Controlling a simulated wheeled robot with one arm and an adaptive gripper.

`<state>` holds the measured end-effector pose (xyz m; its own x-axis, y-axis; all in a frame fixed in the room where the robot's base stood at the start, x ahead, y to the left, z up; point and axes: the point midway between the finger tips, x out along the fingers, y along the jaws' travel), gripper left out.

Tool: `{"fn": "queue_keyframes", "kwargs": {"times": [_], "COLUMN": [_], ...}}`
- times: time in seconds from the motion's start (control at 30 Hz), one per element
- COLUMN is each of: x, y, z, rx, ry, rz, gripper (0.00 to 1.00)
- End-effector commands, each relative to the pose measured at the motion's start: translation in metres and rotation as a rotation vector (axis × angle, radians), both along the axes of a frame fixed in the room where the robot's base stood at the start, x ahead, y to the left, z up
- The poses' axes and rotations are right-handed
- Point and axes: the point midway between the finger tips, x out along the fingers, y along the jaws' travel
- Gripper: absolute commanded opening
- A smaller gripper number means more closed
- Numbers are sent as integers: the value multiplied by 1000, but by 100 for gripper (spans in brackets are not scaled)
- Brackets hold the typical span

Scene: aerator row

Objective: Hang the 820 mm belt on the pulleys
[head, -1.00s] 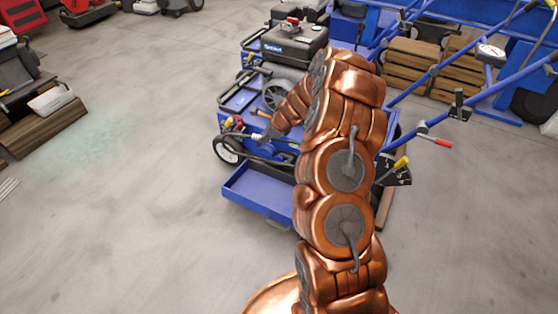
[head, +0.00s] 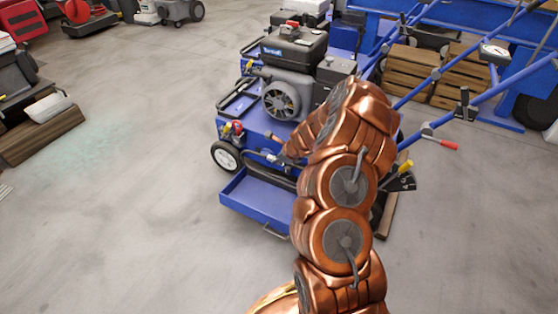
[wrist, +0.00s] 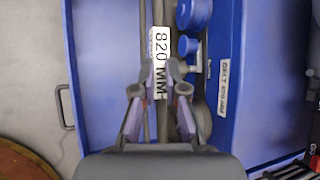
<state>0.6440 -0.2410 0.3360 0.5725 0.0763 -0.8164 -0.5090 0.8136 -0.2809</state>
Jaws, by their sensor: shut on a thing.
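The 820 mm belt (wrist: 146,20) shows in the wrist view as long dark strands running up the picture. My gripper (wrist: 158,92) is shut on the belt, with a finger on each side. Two blue round parts (wrist: 195,13), which look like pulleys, sit just right of the belt near the top. Whether the belt touches them I cannot tell. In the head view, my arm's end is over the left front of the blue machine (head: 262,120), and the fingers and belt are not clear there.
A blue tray (head: 250,200) juts out at the machine's front. The engine (head: 290,85) stands behind my forearm. Blue handle bars (head: 450,115) with a red-tipped lever rise at right. A white sign (wrist: 223,85) is beside the belt. The floor at left is open.

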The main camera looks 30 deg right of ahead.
Motion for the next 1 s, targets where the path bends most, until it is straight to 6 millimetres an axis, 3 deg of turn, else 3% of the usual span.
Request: {"fn": "queue_keyframes", "kwargs": {"times": [1.0], "x": [7], "y": [-11], "z": [-50], "rx": [1], "ry": [1], "rz": [1], "gripper": [0]}}
